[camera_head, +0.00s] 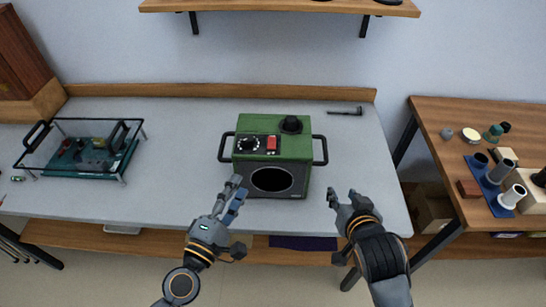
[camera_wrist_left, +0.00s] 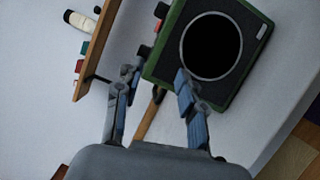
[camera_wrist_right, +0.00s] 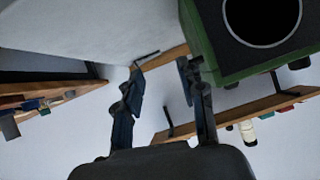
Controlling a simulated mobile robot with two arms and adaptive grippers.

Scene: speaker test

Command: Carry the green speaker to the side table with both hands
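The green speaker (camera_head: 291,146) stands upright on the grey workbench (camera_head: 185,180). It has a black front with a round dark opening, knobs, a red switch, and black handles on its left (camera_head: 222,148) and right (camera_head: 322,150) sides. My left gripper (camera_head: 234,190) is open and empty, in front of the speaker's lower left. My right gripper (camera_head: 342,200) is open and empty, in front and to the right of the speaker. Both wrist views show parted fingers, with the speaker (camera_wrist_left: 180,62) beyond them. The side table (camera_head: 440,125) with a wooden top is at the right.
A wire-framed green device (camera_head: 95,155) is on the bench's left. A dark tool (camera_head: 345,112) lies behind right. A shelf (camera_head: 280,6) hangs above.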

